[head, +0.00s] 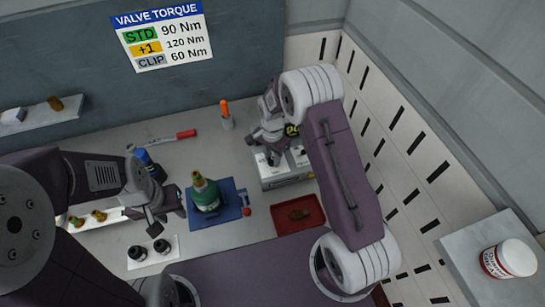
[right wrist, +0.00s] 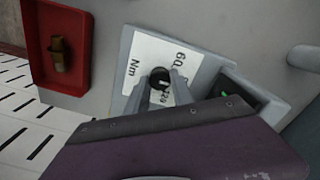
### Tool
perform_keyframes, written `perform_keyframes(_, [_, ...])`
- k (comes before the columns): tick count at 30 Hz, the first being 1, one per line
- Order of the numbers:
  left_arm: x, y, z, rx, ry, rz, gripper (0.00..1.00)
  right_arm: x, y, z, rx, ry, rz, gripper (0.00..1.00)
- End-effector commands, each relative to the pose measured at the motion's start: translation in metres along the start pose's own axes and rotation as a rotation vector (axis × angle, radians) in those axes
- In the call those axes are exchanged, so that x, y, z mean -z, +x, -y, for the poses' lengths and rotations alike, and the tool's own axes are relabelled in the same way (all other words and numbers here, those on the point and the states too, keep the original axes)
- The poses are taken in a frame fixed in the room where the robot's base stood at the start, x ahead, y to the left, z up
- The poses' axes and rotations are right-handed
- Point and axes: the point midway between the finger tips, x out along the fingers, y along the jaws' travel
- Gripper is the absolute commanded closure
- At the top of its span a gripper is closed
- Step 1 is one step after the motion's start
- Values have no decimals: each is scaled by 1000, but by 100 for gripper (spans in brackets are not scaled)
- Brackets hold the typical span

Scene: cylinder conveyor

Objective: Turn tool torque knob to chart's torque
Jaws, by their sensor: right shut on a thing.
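The valve torque chart (head: 160,34) on the back wall reads STD 90 Nm, +1 120 Nm, CLIP 60 Nm. A grey box (head: 284,178) stands on the bench at the right, below my right arm. In the right wrist view its white dial plate (right wrist: 142,62) shows 60, Nm and a partly covered number that looks like 120. My right gripper (right wrist: 163,88) is shut on the black knob (right wrist: 158,76) in the plate's middle. The knob's pointer cannot be made out. My left gripper (head: 166,212) hangs near the green-topped cylinder (head: 205,192); its jaw opening is unclear.
The cylinder stands on a blue fixture (head: 232,212). A red tray (head: 300,226) with a brass part (right wrist: 60,55) lies beside the box. A red-handled tool (head: 186,134), an orange-topped item (head: 225,112) and two black parts (head: 161,246) are on the bench. A slotted wall (head: 400,150) bounds the right.

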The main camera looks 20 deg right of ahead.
Motion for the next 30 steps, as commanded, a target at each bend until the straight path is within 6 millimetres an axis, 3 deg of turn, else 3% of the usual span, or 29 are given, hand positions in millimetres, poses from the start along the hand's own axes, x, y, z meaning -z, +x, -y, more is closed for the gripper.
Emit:
perform_keyframes(16, [0, 0, 0, 0, 0, 0, 64, 1, -3, 2, 7, 22, -3, 100])
perform_keyframes(17, [0, 0, 0, 0, 0, 0, 64, 1, -3, 2, 7, 22, -3, 66])
perform_keyframes(19, [0, 0, 0, 0, 0, 0, 64, 1, -2, 2, 6, 21, -3, 50])
perform_keyframes(30, [0, 3, 0, 0, 0, 0, 64, 1, -8, 2, 5, 21, -2, 50])
